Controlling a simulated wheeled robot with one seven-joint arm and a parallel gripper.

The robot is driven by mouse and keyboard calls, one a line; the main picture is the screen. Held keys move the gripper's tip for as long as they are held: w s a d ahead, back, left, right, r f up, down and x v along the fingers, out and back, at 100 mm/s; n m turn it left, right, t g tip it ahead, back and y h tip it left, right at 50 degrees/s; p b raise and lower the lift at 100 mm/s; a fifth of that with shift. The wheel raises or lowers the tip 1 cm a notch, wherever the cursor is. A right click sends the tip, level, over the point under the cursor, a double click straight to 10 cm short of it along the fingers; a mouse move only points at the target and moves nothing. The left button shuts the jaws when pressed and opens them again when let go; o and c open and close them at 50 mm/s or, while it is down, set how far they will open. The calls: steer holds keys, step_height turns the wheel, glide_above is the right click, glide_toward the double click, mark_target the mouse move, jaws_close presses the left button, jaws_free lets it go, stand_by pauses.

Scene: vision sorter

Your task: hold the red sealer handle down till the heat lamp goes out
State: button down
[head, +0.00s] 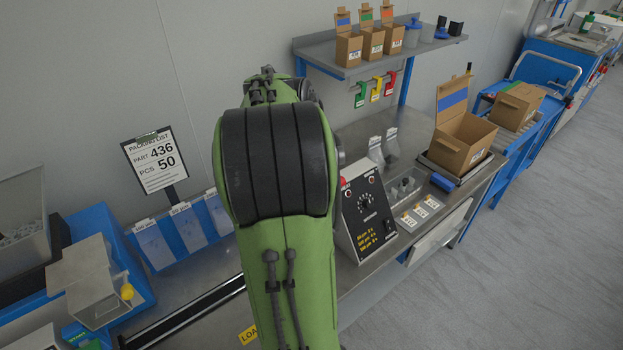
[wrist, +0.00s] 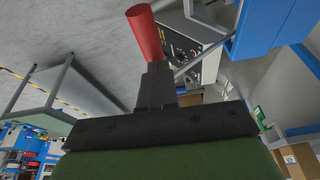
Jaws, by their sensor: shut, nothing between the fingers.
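The red sealer handle (wrist: 146,34) shows in the wrist view as a tapered red grip, just beyond the tips of my gripper (wrist: 157,72). The fingers are closed together with nothing between them. The fingertips overlap the handle's near end in the picture; I cannot tell whether they touch it. In the head view my green arm hides the gripper and the handle. A sloped control box (head: 366,214) with a dial and yellow lettering stands right of my arm; it also shows in the wrist view (wrist: 190,52). A small red spot sits at its upper left; I cannot tell whether a lamp is lit.
A packing list sign (head: 154,161) reads part 436, pcs 50. Blue bins stand at left. An open carton (head: 462,141) stands at the bench's right end. A shelf (head: 380,58) with small boxes hangs behind. Clear floor lies at right.

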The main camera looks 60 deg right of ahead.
steer(key=s+a+f+t+h+b, duration=0.2)
steer(key=s+f+t+b, duration=0.2)
steer(key=f+b, duration=0.6)
steer(key=shift+s+a+f+m+b, duration=0.35)
steer(key=shift+a+m+b, duration=0.05)
steer(key=shift+b, duration=3.95)
steer(key=shift+s, duration=0.1)
steer(key=d+r+p+v, duration=0.1)
steer(key=p+v, duration=0.6)
steer(key=v, duration=0.7)
steer(key=shift+d+r+t+h, duration=0.25)
steer(key=shift+r+t+h, duration=0.05)
steer(key=shift+h, duration=0.1)
